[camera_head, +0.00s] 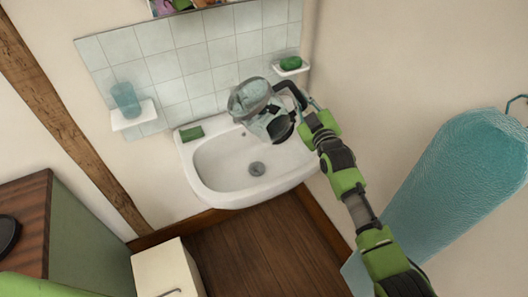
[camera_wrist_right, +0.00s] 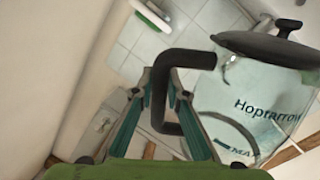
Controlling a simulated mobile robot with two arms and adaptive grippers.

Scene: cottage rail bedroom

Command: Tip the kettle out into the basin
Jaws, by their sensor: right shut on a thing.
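The kettle (camera_head: 262,112) has a clear, pale glass body with a dark lid and black handle. My right gripper (camera_head: 302,110) is shut on the black handle. The wrist view shows both fingers (camera_wrist_right: 165,100) around the handle and the kettle body (camera_wrist_right: 250,95) at the right with printed lettering. No stream is visible, and I cannot tell whether liquid is inside. The basin's drain shows, with nothing over it. My left gripper is not in view.
A green soap (camera_head: 290,63) sits on a small shelf right of the kettle. A teal cup (camera_head: 125,98) stands on the left shelf. A green block (camera_head: 191,133) lies on the basin's back left rim. A teal ironing board (camera_head: 455,185) stands at the right.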

